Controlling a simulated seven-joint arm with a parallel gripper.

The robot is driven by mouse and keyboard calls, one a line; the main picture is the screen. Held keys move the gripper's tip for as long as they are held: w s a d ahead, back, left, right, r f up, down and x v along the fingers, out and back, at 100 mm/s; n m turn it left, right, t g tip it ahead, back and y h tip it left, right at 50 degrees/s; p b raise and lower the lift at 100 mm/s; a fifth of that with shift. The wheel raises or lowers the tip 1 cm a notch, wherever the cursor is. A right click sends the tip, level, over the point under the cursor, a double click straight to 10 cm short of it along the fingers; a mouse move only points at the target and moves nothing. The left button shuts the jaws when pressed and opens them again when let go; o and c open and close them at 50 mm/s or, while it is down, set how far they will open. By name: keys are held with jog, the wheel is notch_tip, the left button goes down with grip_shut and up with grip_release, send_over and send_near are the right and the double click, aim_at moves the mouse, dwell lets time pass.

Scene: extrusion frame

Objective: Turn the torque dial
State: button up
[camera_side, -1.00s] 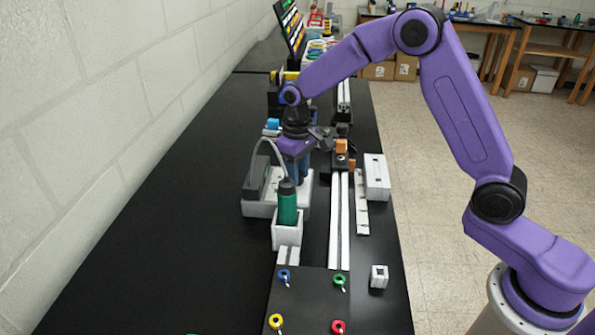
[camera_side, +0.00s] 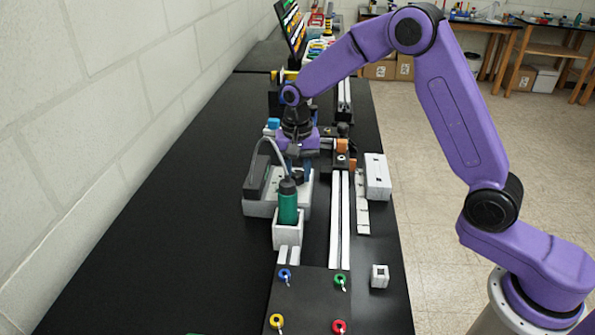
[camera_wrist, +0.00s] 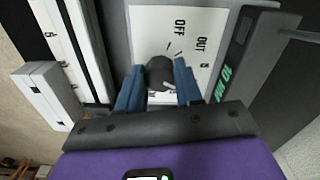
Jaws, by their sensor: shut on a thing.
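The dial (camera_wrist: 158,70) is a dark round knob on a white panel (camera_wrist: 150,22) marked OFF and OUT in the wrist view. My gripper (camera_wrist: 160,78) has its blue fingers on either side of the knob and is shut on it. In the side view my gripper (camera_side: 297,168) points down over a light grey unit (camera_side: 258,209); the dial is hidden there. The knob's pointer and exact setting cannot be read.
A green bottle (camera_side: 287,205) stands in a white holder (camera_side: 287,235) just in front of the unit. A dark power-supply-like box (camera_side: 256,178) and curved grey cable are to the left. A rail (camera_side: 339,225) runs along the right. Bare black bench lies at left.

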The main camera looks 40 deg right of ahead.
aim_at(297, 174)
jog(key=shift+r+m, duration=0.1)
jog(key=shift+m, duration=0.6)
jog(key=o, duration=1)
jog(key=shift+o, duration=0.2)
notch_tip(297, 174, up, 17)
jog(key=shift+r, duration=0.2)
